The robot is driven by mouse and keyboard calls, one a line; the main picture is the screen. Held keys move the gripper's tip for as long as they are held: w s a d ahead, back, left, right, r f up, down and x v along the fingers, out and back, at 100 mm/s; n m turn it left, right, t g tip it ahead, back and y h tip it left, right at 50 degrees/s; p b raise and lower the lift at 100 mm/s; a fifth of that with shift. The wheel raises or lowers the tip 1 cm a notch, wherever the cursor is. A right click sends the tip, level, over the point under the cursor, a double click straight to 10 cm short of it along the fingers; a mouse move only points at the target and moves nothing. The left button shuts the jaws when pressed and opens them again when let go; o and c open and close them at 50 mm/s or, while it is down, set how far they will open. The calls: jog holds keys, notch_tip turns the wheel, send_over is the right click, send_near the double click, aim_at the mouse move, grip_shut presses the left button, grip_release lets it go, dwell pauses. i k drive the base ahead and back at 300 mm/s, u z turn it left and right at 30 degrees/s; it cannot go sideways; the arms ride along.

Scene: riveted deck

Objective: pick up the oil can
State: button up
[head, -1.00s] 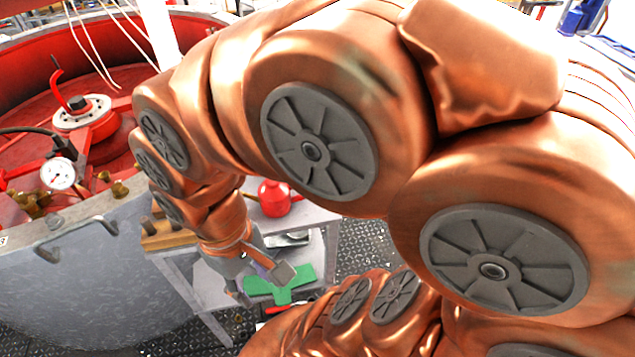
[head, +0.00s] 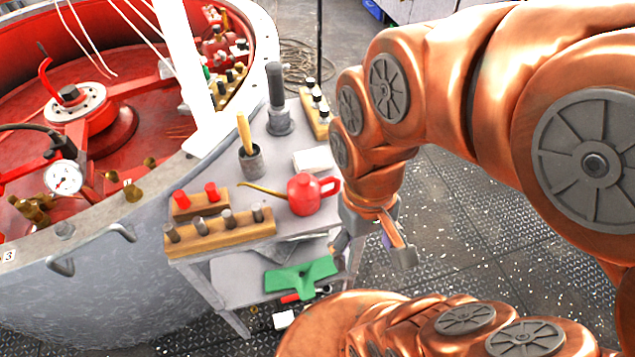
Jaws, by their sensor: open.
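The oil can (head: 304,194) is red with a long brass spout pointing left and a red handle on its right. It stands upright on the grey workbench (head: 205,264), near its right edge. My gripper (head: 374,254) hangs to the right of and lower in the picture than the can, just off the bench's right edge. Its fingers are apart, with nothing seen between them. The can is in full view and the gripper appears apart from it.
Wooden racks with pegs (head: 220,235) stand at the bench's front left. A cup with a wooden handle (head: 250,160), a tall grey tool (head: 277,100) and a white block (head: 312,161) stand behind the can. A green piece (head: 300,276) lies on the lower shelf. The large red-lined vessel (head: 110,125) is at left.

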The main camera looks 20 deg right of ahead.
aim_at(304, 196)
jog(key=z, duration=1.45)
jog(key=k, duration=1.2)
jog(key=u, duration=1.4)
